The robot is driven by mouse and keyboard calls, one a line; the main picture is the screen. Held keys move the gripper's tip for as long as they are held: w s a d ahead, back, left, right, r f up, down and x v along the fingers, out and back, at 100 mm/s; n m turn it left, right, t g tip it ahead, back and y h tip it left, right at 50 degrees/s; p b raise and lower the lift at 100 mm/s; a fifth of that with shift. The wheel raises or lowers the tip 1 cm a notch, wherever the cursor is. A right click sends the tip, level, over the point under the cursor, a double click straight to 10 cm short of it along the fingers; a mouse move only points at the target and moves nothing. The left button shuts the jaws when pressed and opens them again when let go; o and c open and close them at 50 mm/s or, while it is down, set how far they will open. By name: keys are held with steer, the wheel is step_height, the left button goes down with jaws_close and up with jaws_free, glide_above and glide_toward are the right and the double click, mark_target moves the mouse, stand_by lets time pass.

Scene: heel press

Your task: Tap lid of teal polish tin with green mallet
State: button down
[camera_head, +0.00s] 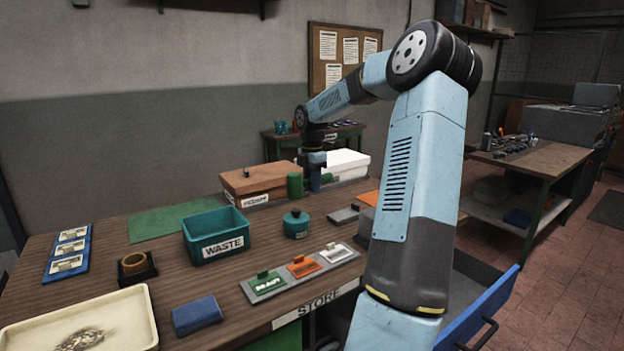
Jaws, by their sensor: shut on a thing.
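The teal polish tin (296,226) stands upright on the workbench, with its lid on and a small knob on top. The green mallet (295,185) is behind the tin, its green cylindrical head upright. My gripper (314,178) is beside the mallet head, to its right, and is shut on the mallet. The mallet is apart from the tin lid in the picture. The fingertips and the handle are small and partly hidden.
A teal WASTE bin (216,242) stands left of the tin. A panel with green, orange and white tags (299,270) lies in front. Brown (258,180) and white (347,163) boxes stand behind. A blue cloth (197,315) and cream tray (82,322) lie front left. A blue drawer (478,310) stands open.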

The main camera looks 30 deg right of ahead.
stand_by(0.4)
step_height(320, 180, down, 4)
steer(key=shift+r, duration=1.9)
step_height(320, 180, down, 5)
steer(key=shift+r, duration=2.3)
steer(key=shift+r, duration=0.1)
